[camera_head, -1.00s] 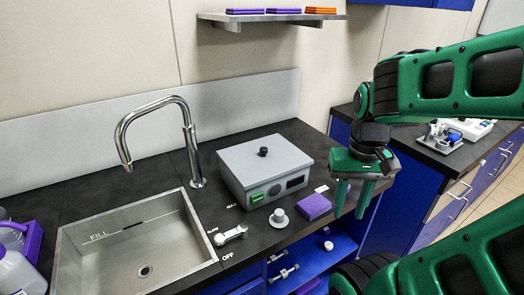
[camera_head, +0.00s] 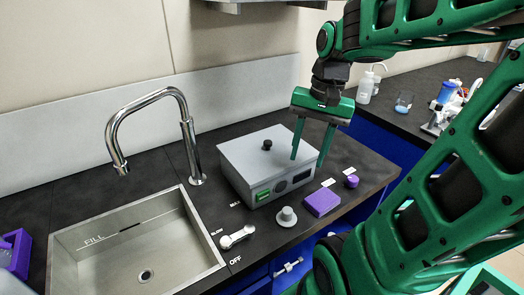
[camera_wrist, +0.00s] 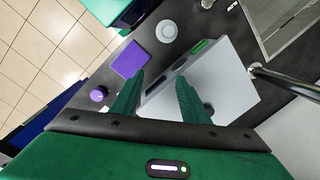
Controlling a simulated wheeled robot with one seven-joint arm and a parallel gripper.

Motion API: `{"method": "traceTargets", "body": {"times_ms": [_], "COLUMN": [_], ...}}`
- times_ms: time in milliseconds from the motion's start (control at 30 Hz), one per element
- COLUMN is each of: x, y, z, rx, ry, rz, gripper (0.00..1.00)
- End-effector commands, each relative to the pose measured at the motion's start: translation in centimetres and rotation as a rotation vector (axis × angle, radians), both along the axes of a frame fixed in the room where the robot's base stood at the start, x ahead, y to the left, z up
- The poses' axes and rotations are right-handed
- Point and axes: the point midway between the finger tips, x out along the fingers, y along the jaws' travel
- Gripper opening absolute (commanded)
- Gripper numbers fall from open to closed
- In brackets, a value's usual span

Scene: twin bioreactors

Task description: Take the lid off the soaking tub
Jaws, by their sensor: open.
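The soaking tub (camera_head: 262,192) is a grey box with a green display on its front, standing on the dark counter right of the sink. Its flat grey lid (camera_head: 245,153) is on top, with a small black knob (camera_head: 267,145) in the middle. My gripper (camera_head: 309,162) is open and empty, fingers pointing down, at the tub's right side in the head view. In the wrist view my gripper (camera_wrist: 155,88) reaches over the tub's edge, and the lid (camera_wrist: 225,90) lies beyond the fingers. The knob is mostly hidden behind a finger there.
A purple block (camera_head: 322,202), a small purple knob-like piece (camera_head: 351,181) and a grey round knob (camera_head: 287,216) sit in front of the tub. The tall faucet (camera_head: 190,140) and sink (camera_head: 135,250) are to its left. A shelf hangs above.

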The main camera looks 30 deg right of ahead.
Motion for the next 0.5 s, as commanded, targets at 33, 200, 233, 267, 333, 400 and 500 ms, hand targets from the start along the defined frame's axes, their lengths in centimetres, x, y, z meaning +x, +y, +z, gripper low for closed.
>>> {"method": "traceTargets", "body": {"times_ms": [33,200,233,267,333,400,500], "x": [1.7,6.4,7.1,7.8,9.3,10.5,11.9], "y": [-0.1,0.2,0.2,0.1,0.1,-0.1,-0.4], "z": [0.9,3.7,4.2,4.6,5.5,6.3,7.1], "rx": [0.021,0.089,0.100,0.109,0.128,0.142,0.153], "ry": [0.005,0.037,0.046,0.055,0.077,0.101,0.132], "rz": [-0.060,-0.268,-0.302,-0.337,-0.413,-0.482,-0.566], "gripper": [0.41,0.41,0.41,0.41,0.41,0.41,0.41]}}
